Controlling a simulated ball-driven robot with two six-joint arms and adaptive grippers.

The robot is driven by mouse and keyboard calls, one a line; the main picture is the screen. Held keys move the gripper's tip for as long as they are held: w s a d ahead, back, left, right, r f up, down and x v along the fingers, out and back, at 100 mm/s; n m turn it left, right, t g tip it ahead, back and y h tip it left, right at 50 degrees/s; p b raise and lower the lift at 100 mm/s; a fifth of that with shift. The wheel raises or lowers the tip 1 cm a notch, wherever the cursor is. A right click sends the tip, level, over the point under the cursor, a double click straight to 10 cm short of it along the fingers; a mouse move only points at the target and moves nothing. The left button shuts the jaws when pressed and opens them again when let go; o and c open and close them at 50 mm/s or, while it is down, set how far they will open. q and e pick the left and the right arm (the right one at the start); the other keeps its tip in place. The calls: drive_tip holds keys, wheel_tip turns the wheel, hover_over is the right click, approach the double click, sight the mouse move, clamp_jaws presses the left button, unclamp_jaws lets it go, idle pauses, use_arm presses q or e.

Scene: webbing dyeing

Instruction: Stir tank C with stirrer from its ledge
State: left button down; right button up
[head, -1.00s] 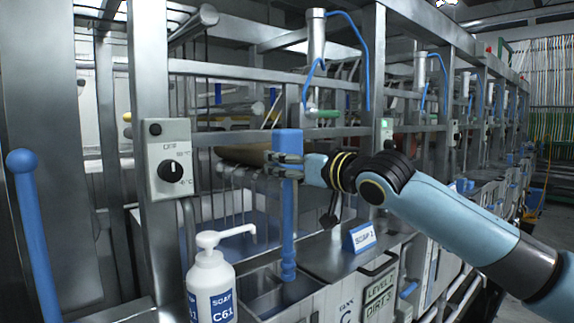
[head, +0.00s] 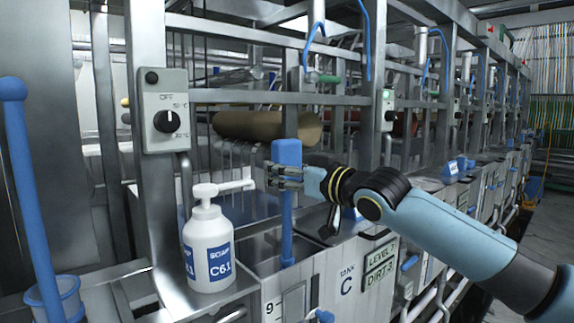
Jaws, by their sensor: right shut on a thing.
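My right gripper (head: 284,176) is shut on the upper part of a blue stirrer (head: 287,225). The tank front carries the label "TANK C" and a sign (head: 380,262) reading level and dirt. My left gripper is not in view.
A white soap bottle (head: 210,250) labelled C61 stands on the metal ledge left of the stirrer. A control box with a dial (head: 166,118) is on the post above. Another blue stick (head: 30,190) stands in a blue holder (head: 58,298) at far left. Metal rails cross behind.

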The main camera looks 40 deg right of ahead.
sight(290, 227)
drive_tip(key=shift+f+b, duration=3.35)
drive_tip(key=shift+f, duration=2.6)
